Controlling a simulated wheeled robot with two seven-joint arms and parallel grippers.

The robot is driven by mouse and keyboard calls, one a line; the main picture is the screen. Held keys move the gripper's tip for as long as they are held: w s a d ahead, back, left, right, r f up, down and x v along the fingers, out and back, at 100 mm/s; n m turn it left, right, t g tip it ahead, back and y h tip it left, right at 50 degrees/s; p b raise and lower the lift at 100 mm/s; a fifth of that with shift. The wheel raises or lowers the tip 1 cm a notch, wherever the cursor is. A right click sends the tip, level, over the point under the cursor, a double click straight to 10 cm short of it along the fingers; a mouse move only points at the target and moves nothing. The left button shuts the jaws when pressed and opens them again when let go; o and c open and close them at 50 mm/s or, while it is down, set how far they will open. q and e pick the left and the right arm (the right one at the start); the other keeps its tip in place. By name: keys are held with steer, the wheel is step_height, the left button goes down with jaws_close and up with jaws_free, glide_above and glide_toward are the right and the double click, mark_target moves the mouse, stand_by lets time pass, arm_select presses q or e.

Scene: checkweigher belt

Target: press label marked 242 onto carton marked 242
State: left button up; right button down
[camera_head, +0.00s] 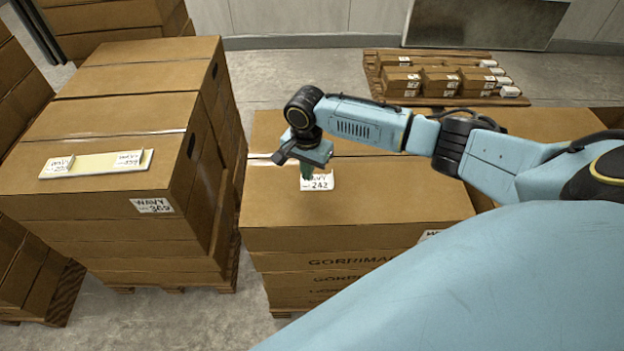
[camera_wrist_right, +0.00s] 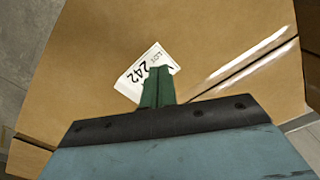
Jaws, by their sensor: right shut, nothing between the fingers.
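The label marked 242 (camera_head: 321,184) lies on top of the middle carton (camera_head: 390,225), near its left rear part; it looks flat. In the right wrist view the label (camera_wrist_right: 132,84) shows its number beside the green fingertips, which hide part of it. My right gripper (camera_head: 306,176) is shut, pointing down at the label with its tips at or just above it; I cannot tell if they touch. The middle carton's own front label (camera_head: 430,235) is mostly hidden by my arm, so its number is unreadable. My left gripper is not in view.
The left stack (camera_head: 110,130) bears a carton labelled 369 (camera_head: 152,205). On it lies a pale strip (camera_head: 95,163) with two more labels. A pallet of small cartons (camera_head: 440,80) stands at the back. A floor gap separates the left and middle stacks.

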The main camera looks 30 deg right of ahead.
steer(key=shift+f, duration=0.85)
steer(key=shift+r, duration=0.1)
stand_by(0.6)
step_height(320, 180, up, 7)
steer(key=p, duration=0.8)
steer(key=shift+p, duration=0.4)
